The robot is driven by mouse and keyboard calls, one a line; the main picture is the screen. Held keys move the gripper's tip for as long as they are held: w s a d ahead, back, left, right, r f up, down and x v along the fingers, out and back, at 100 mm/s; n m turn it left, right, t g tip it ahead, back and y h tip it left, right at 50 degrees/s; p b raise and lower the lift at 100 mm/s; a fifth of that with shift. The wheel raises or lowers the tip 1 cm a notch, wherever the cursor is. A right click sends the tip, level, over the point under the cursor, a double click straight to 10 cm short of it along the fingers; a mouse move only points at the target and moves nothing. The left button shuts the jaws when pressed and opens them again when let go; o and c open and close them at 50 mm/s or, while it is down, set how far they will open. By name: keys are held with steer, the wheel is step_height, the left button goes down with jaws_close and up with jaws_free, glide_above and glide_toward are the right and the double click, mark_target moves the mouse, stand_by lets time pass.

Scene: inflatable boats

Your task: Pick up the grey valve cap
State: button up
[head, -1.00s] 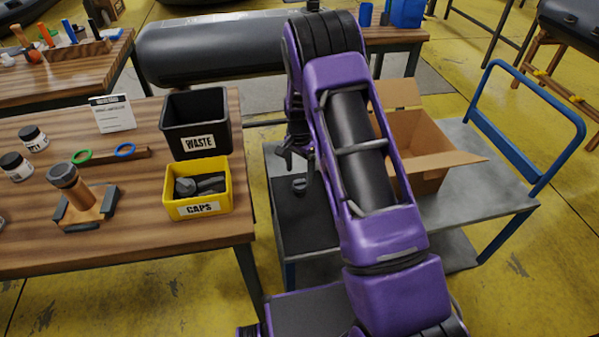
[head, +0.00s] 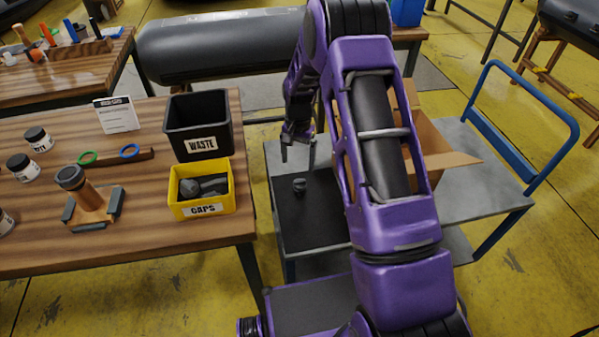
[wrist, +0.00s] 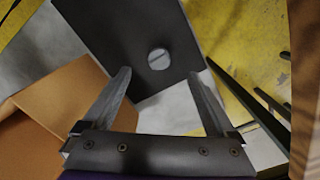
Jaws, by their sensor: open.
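A grey valve cap (head: 299,186) sits on the dark mat (head: 315,218) on the cart's top. In the wrist view the cap (wrist: 159,59) is round with a slot or ridge across its top, and lies on the dark mat (wrist: 105,30). My gripper (head: 298,155) is open and empty above the mat, behind and above the cap in the head view. In the wrist view the cap lies beyond the fingertips of my gripper (wrist: 160,75), roughly centred between them and not touched. More grey caps (head: 203,186) lie in the yellow bin marked CAPS (head: 206,211).
A cardboard box (head: 430,165) stands open on the cart (head: 470,195), right of the mat. The cart has a blue handle (head: 565,150). A black WASTE bin (head: 198,120) and the CAPS bin stand on the wooden workbench (head: 140,240) at left.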

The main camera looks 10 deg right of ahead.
step_height(320, 180, up, 7)
steer(key=n+p, duration=0.2)
steer(key=n, duration=0.5)
glide_above(300, 181)
steer(key=shift+n, duration=0.3)
steer(key=f, duration=1.1)
steer(key=shift+w+a+f+b, duration=0.2)
steer(key=shift+w+f+b, duration=0.05)
steer(key=shift+f+b, duration=0.1)
steer(key=shift+s+d+f, duration=0.15)
steer(key=shift+f, duration=2.55)
steer(key=c, duration=1.4)
